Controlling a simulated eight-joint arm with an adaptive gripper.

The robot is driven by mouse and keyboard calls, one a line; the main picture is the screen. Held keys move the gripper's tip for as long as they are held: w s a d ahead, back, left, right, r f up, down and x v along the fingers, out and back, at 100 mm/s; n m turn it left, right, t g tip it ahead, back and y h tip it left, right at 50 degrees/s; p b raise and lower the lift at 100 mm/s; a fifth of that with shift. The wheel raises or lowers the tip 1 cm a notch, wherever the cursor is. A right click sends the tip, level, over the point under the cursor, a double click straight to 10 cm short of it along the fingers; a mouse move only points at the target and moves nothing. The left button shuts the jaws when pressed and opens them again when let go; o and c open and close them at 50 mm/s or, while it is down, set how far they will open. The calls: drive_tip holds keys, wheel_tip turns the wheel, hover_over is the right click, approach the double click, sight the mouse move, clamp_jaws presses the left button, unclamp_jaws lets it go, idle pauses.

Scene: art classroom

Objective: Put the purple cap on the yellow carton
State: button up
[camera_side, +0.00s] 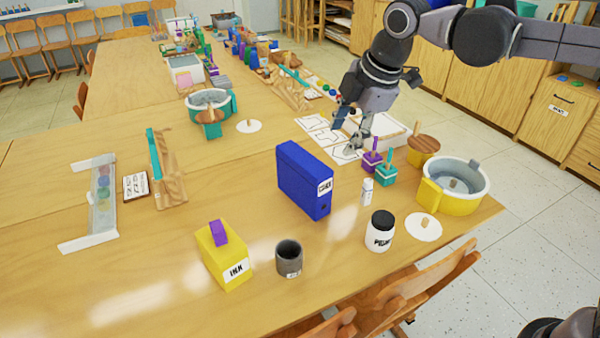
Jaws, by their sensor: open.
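The yellow carton (222,262), labelled INK, stands at the front left of the near table. A purple cap (218,232), block-shaped, sits on top of the carton toward its back edge and looks upright. My gripper (352,135) is open, pointing down over the white sheets toward the back right, well away from the carton. I see nothing between its fingers, though its far side is hidden.
A blue file box (304,180) stands between carton and gripper. A grey cup (288,258) is right of the carton. A white jar (380,231), a purple pegged container (371,160) and a yellow tub (452,188) are at right.

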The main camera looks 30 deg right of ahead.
drive_tip(key=s+d+f+m+t, duration=0.1)
drive_tip(key=s+d+f+m, duration=0.4)
drive_tip(key=s+d+m, duration=0.2)
drive_tip(key=s+d+f+m+t+h, duration=0.1)
drive_tip(key=s+d+f+m, duration=0.3)
drive_tip(key=s+d+m, duration=0.4)
drive_tip(key=shift+s+f+m+t, duration=0.4)
drive_tip(key=shift+s+m, duration=0.35)
drive_tip(key=shift+m, duration=0.45)
